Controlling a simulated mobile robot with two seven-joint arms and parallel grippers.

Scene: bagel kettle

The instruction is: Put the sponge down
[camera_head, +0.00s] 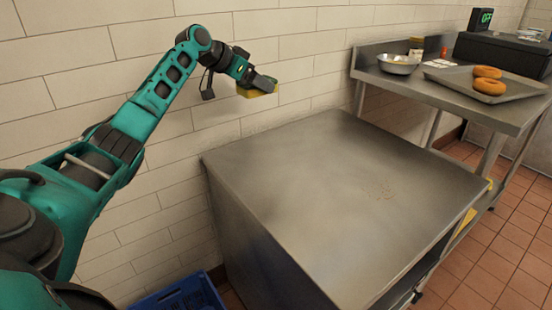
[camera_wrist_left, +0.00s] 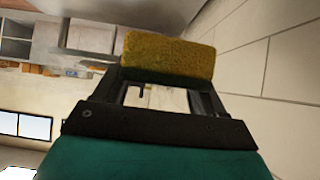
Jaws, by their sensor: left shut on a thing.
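The yellow sponge (camera_head: 250,92) with a dark green side is held by my left gripper (camera_head: 262,86) in the head view. It is in the air near the tiled wall, above the far left corner of the steel table. In the left wrist view the sponge (camera_wrist_left: 167,56) lies across the fingertips of my left gripper (camera_wrist_left: 165,85). The gripper is shut on it. My right gripper is not in view.
The steel table (camera_head: 340,200) has a bare top. A blue crate (camera_head: 185,297) stands on the floor.

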